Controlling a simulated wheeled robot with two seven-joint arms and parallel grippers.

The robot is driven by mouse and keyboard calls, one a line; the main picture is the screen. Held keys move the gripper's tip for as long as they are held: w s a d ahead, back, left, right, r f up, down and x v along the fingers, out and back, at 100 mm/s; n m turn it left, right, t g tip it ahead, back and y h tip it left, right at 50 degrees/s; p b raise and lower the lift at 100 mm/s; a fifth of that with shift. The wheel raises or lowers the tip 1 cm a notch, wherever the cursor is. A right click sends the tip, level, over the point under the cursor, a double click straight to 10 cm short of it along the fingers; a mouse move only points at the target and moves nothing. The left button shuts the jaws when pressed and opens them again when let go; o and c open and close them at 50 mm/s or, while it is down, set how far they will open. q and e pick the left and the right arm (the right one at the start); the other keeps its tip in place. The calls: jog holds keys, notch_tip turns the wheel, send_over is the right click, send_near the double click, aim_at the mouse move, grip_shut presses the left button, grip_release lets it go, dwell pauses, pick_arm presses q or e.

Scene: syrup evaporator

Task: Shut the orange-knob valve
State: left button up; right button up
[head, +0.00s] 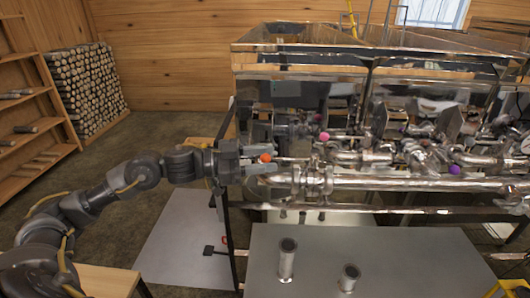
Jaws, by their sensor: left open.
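The orange knob (265,158) is a small ball at the left end of the steel pipework, in front of the evaporator. My left gripper (252,160) reaches in from the left, with its open fingers pointing right toward the orange knob. The knob shows at the fingertips; I cannot tell whether the fingers touch it. The valve body and lever behind the knob are hard to make out among the shiny pipes. My right gripper is not in view.
Pink (324,136) and purple (454,169) knobs sit farther right on the pipework. A long steel pipe (400,183) runs below them. A grey table (330,265) with two metal cylinders (287,260) stands in front. Shelves and stacked logs (85,88) are at the left.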

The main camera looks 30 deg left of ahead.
pick_arm(q)
jog(key=shift+w+d, duration=0.2)
jog(key=shift+d, duration=0.1)
jog(key=shift+c, duration=0.2)
grip_shut()
